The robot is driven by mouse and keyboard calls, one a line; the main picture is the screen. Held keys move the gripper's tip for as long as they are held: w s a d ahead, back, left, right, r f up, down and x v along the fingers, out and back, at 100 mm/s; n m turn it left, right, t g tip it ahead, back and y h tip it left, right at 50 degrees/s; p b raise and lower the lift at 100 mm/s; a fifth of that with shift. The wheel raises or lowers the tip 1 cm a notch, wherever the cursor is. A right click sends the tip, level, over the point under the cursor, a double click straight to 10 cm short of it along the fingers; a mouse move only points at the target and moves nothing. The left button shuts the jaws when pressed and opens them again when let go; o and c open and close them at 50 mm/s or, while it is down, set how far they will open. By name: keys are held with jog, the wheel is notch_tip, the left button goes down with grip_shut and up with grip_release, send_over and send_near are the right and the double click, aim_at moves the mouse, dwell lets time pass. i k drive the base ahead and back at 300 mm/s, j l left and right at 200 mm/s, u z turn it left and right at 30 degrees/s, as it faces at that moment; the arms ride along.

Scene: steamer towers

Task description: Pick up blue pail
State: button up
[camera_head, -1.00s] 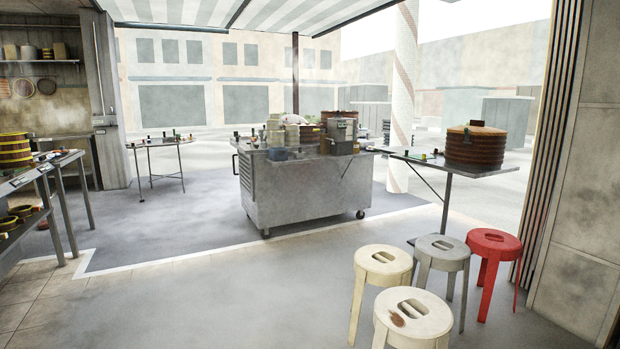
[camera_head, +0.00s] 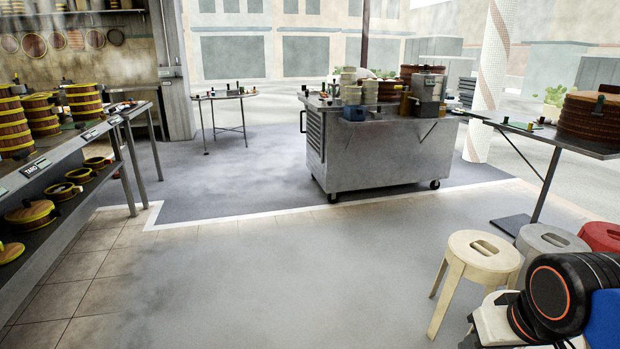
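A small blue container (camera_head: 354,113), which looks like the blue pail, sits on the near left part of the metal cart's top (camera_head: 400,119). It is small and far off, so its handle cannot be made out. Stacked pale containers stand just behind it. A black part of my arm with an orange ring shows at the lower right, with a blue surface at the frame edge. My gripper's fingers are not in view.
Stools, including a cream one (camera_head: 481,254) and a red one (camera_head: 601,236), stand at the right. A shelf table (camera_head: 75,160) with steamers runs along the left. A folding table (camera_head: 560,144) is right of the cart. The middle floor (camera_head: 290,275) is clear.

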aim_at(355, 112)
jog(key=i+u, duration=0.3)
jog(key=i, duration=3.1)
